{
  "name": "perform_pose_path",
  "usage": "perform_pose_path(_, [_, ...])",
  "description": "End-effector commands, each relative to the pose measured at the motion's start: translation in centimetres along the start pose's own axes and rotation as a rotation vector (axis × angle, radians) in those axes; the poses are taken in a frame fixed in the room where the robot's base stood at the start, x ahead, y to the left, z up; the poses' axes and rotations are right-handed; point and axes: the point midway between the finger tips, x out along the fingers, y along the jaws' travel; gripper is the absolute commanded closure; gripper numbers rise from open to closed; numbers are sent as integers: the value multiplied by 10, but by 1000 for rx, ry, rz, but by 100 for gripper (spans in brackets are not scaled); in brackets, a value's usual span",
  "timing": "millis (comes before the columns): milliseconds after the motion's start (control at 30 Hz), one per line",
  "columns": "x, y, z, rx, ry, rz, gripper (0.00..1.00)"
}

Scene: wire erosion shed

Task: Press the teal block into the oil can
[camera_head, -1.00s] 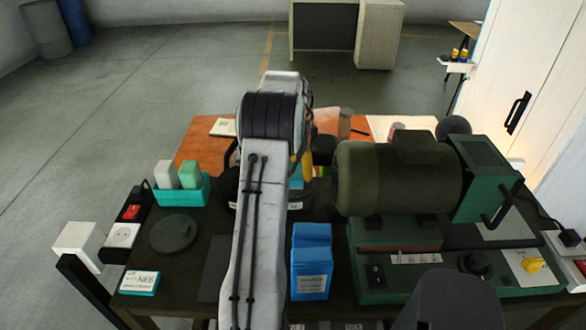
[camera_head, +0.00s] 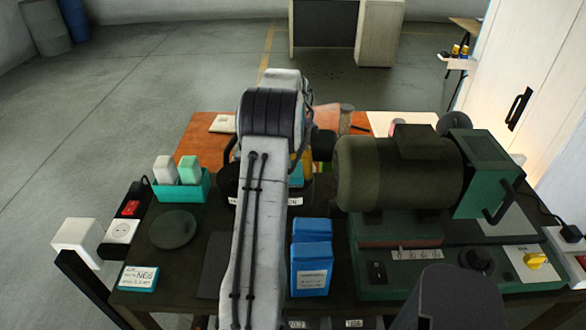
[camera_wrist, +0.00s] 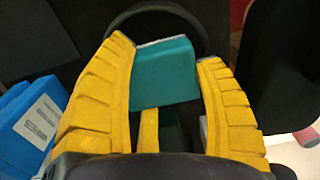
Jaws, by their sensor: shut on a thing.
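The teal block (camera_wrist: 165,75) is between the two yellow fingers of my gripper (camera_wrist: 166,52) in the wrist view. My gripper is shut on it. A dark curved rim (camera_wrist: 150,10) shows just beyond the block; it may be the oil can's, but I cannot tell. Whether the block touches that rim is unclear. A dark rounded thing (camera_head: 228,180) is partly hidden behind the arm there.
Two blue packs (camera_head: 311,265) stand close to the right of my arm. A large dark motor machine (camera_head: 398,175) fills the right side. A teal tray (camera_head: 181,194) with a white and a green block stands at left, near a round dark lid (camera_head: 173,229).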

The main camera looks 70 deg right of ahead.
Motion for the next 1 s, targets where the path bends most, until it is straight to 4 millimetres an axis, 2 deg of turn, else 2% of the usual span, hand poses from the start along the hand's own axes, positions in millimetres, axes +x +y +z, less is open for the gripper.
perform_pose_path(1000, [9,0,0,0,0,0,65])
